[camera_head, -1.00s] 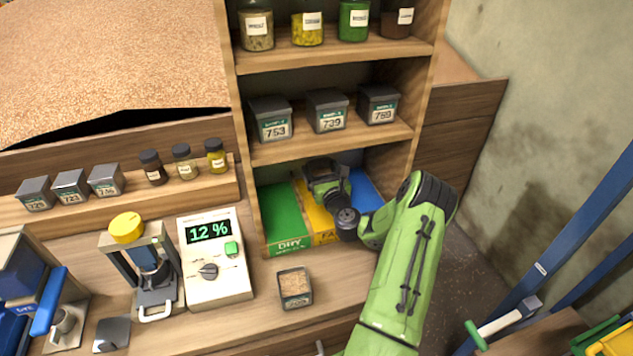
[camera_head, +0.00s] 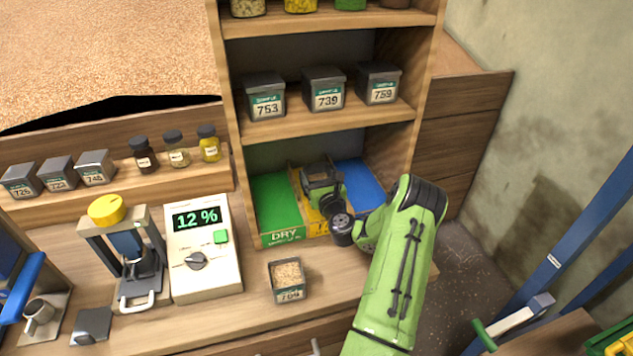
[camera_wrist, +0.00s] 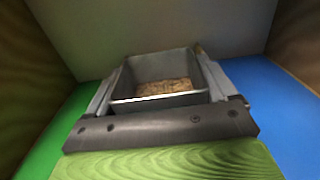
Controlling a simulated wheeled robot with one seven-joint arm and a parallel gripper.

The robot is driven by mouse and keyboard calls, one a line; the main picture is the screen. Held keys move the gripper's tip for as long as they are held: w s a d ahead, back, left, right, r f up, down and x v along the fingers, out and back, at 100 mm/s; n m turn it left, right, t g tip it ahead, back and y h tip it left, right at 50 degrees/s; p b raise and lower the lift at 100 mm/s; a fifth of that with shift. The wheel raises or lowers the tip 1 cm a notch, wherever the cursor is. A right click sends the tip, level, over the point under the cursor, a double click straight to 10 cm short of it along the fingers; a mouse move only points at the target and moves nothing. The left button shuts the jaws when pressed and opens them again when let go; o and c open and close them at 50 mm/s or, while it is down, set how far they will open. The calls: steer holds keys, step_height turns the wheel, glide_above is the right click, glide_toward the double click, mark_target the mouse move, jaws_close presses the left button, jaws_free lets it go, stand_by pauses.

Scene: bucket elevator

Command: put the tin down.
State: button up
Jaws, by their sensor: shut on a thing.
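My gripper (camera_wrist: 160,92) is shut on a grey metal tin (camera_wrist: 160,60) with brown grain inside, as the wrist view shows. The tin's open top and rim face the wrist camera. In the head view my gripper (camera_head: 322,185) is inside the lower shelf bay, over the yellow section (camera_head: 312,217) between a green section marked DRY (camera_head: 278,208) and a blue section (camera_head: 360,184). The arm largely hides the tin there. I cannot tell whether the tin touches the yellow surface.
An open tin marked 709 (camera_head: 288,279) stands on the bench in front. A meter reading 12 % (camera_head: 203,247) stands to its left. Tins 753 (camera_head: 265,97), 739 (camera_head: 325,89) and 759 (camera_head: 379,84) stand on the shelf above. The bay's side walls are close.

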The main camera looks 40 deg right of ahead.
steer(key=shift+a, duration=0.15)
steer(key=o, duration=0.9)
steer(key=shift+f, duration=0.1)
steer(key=shift+s, duration=0.2)
steer(key=b+v, duration=1.1)
steer(key=shift+s, duration=0.1)
steer(key=shift+s+a+r, duration=0.2)
steer(key=shift+r, duration=0.05)
